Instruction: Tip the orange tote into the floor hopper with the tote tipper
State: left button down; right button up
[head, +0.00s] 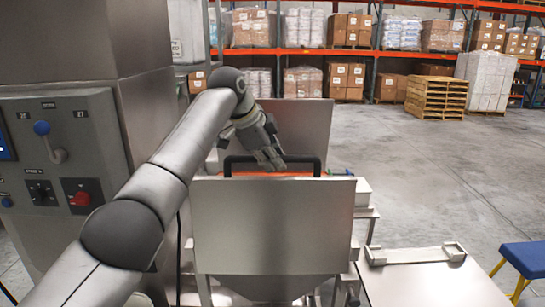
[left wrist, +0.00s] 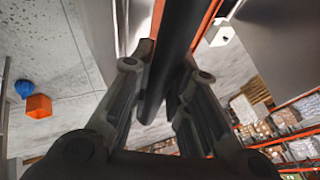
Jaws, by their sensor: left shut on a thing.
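My left gripper (head: 268,156) is at a black bar handle (head: 232,160) that stands up above the orange tote (head: 270,174). In the left wrist view the fingers (left wrist: 160,85) close around the black bar (left wrist: 175,45), with orange edges beside it. Only a strip of the tote's orange rim shows in the head view. A large steel panel (head: 272,225) in front hides the rest, with a tapering steel body below it. Another upright steel panel (head: 305,130) stands behind the handle. I cannot tell exactly which steel parts belong to the tipper or the floor hopper. My right gripper is out of view.
A steel cabinet with a control panel (head: 62,150) stands close on the left, with a blue lever and red switch. A low steel platform (head: 435,285) and blue stool (head: 525,258) are at lower right. Racks (head: 350,50) line the back. Concrete floor is open at right.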

pick_arm(q)
jog(key=shift+a, duration=0.1)
jog(key=shift+w+r, duration=0.15)
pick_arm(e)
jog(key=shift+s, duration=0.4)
pick_arm(q)
jog(key=c, duration=1.7)
grip_release()
jog(key=shift+o, duration=1.4)
jog(key=shift+w, duration=0.15)
jog(key=shift+o, duration=0.3)
jog(key=shift+w+f, duration=0.2)
jog(key=shift+w, duration=0.05)
jog(key=shift+s+r, duration=0.3)
jog(key=shift+r, duration=0.05)
jog(key=v, duration=1.1)
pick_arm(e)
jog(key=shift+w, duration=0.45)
pick_arm(q)
jog(key=shift+w+a+r, duration=0.1)
jog(key=shift+w+r, duration=0.05)
jog(key=shift+w, duration=0.05)
